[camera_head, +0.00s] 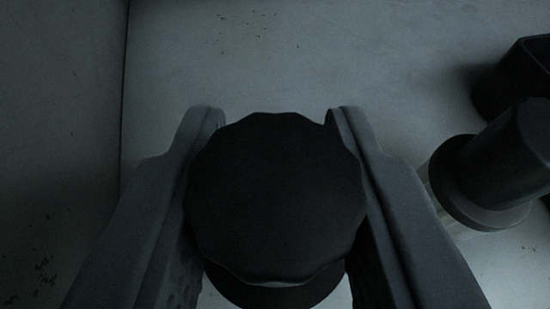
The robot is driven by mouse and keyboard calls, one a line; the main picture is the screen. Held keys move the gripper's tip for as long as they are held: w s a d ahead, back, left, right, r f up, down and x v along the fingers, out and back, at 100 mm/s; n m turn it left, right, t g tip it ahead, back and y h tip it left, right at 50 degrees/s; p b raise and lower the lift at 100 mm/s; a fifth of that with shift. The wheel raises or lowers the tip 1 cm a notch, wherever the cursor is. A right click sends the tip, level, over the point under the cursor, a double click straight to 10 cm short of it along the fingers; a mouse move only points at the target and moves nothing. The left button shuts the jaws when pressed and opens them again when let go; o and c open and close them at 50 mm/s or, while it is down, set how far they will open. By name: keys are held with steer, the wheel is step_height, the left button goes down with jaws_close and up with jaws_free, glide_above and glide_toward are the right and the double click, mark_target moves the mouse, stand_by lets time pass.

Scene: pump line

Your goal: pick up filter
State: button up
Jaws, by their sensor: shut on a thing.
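The filter (277,195) is a dark, round piece with a scalloped rim, seen from its end in the middle of the head camera view. A second dark rounded edge shows just below it. My gripper (272,115) has one finger on each side of the filter, and both fingers press against its sides. The gripper is shut on the filter. The filter's far side is hidden, so I cannot tell whether it touches the surface behind it.
A dark cylindrical fitting with a wide flange (490,175) is close to my right finger. A dark box-like part (515,78) is at the upper right edge. A pale speckled surface (270,50) lies behind, clear at the top. A vertical seam and grey panel (60,120) are at left.

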steer(key=s+a+f+v, duration=0.1)
steer(key=f+v, duration=0.2)
steer(key=v, duration=1.2)
steer(key=shift+s, duration=0.5)
